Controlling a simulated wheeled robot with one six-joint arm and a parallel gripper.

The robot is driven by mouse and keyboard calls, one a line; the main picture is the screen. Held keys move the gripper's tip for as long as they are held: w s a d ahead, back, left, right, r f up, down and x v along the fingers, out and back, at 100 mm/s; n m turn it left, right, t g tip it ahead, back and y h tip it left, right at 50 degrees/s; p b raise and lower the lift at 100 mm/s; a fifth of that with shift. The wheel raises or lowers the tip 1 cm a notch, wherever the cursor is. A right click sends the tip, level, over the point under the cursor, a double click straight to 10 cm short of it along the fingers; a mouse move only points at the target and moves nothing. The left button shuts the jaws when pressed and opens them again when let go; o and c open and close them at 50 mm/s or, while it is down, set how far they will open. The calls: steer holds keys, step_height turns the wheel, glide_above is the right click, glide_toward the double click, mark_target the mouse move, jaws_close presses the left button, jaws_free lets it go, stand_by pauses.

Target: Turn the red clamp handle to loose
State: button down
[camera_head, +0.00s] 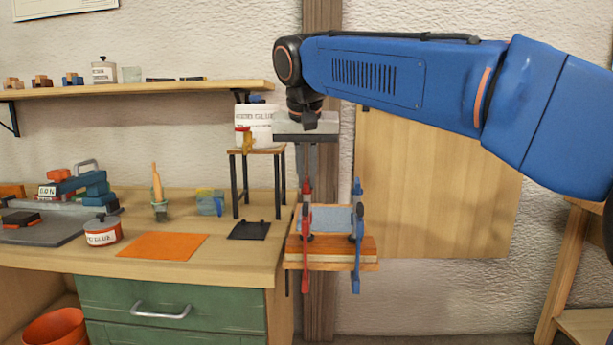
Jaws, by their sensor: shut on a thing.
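The red clamp (306,252) stands upright at the left of a stack of wooden boards, with its red handle (307,187) at the top. A blue clamp (356,250) stands at the right of the same stack. My gripper (307,176) points straight down from above the red clamp. Its fingers are shut on the top of the red handle, and the tips partly hide it. How far the handle is turned cannot be told from here.
The blue clamp's handle (357,186) rises close to the right of my fingers. A small stand (258,151) with a white tub (256,124) is close on the left. The workbench (225,260) holds an orange sheet (163,246) and a red-and-white pot (103,233).

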steer(key=n+y, duration=0.1)
steer(key=n, duration=0.1)
steer(key=n+y, duration=0.1)
steer(key=n, duration=0.2)
steer(key=shift+d+g, duration=0.2)
steer(key=shift+g, duration=0.1)
steer(key=n, duration=0.2)
steer(key=n+g+y, duration=0.1)
steer(key=n, duration=0.2)
steer(key=shift+w+d+f+y, duration=0.1)
steer(key=shift+w+d+y, duration=0.05)
steer(key=shift+y, duration=0.15)
steer(key=n+g, duration=0.1)
steer(key=n, duration=0.2)
steer(key=n+g+y, duration=0.1)
steer(key=n, duration=0.2)
steer(key=shift+w, duration=0.2)
steer(key=shift+n+g, duration=0.4)
steer(key=shift+n, duration=0.5)
steer(key=c, duration=1.8)
jaws_free()
steer(key=shift+c, duration=0.2)
